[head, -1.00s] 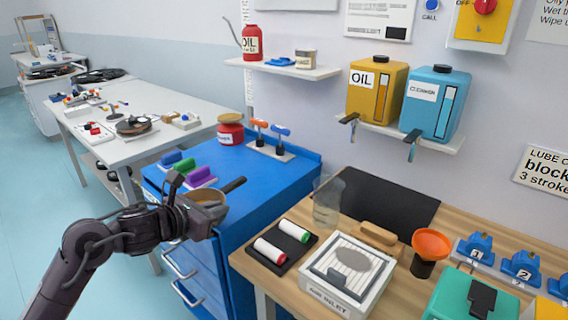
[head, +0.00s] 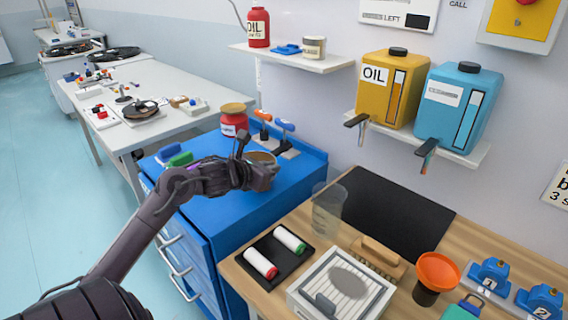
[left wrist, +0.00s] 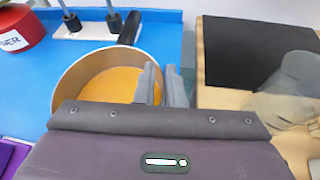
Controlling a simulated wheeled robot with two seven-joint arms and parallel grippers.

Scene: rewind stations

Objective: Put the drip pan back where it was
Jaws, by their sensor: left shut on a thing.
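The drip pan (head: 264,157) is a round, tan-rimmed pan over the blue cabinet top, partly hidden by my gripper in the head view. In the left wrist view the pan (left wrist: 78,76) shows an orange-yellow inside and a dark handle (left wrist: 129,28) pointing away from me. My left gripper (head: 262,177) is shut on the pan's near right wall; its fingers (left wrist: 160,85) cross the rim in the wrist view. I cannot tell whether the pan touches the cabinet top. My right gripper is not in view.
The blue cabinet (head: 215,212) also bears a red jar (head: 234,122), a stand with orange and blue-handled tools (head: 286,136), and green blocks (head: 180,159). A clear beaker (head: 328,208) stands right, by a black mat (head: 390,213) on the wooden bench.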

